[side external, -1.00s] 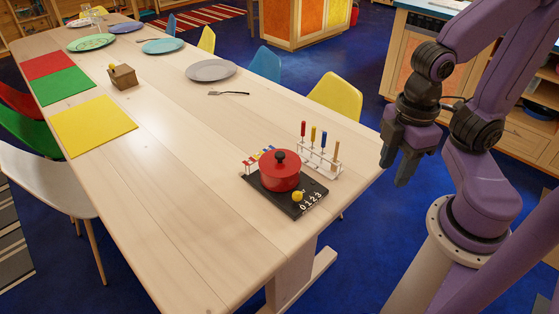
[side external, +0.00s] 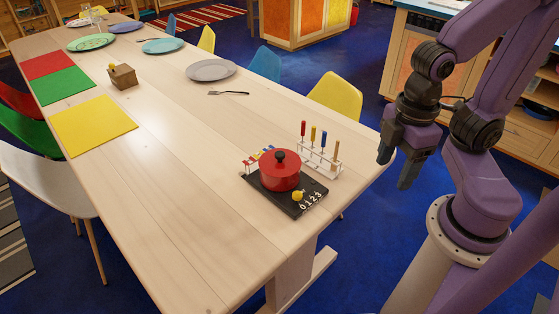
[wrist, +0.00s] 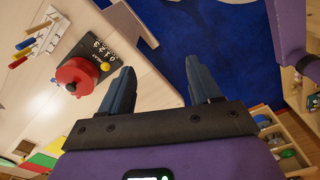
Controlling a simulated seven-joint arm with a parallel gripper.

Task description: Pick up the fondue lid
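The fondue lid (side external: 280,160) is red with a black knob and sits on the red fondue pot (side external: 280,181). The pot stands on a black board (side external: 309,199) marked with digits and fitted with a yellow knob (side external: 298,196), near the table's end. In the wrist view the lid (wrist: 72,77) and its knob show at left, beside the fingers. My gripper (side external: 396,170) is open and empty. It hangs to the right of the pot, apart from it and past the table edge. In the wrist view both fingertips (wrist: 160,78) are well spread.
A rack of colored fondue forks (side external: 321,160) stands just behind the pot, between it and the table's right edge. A fork (side external: 229,93), a grey plate (side external: 211,70) and a small wooden box (side external: 122,77) lie farther along. The table (side external: 190,220) left of the pot is clear.

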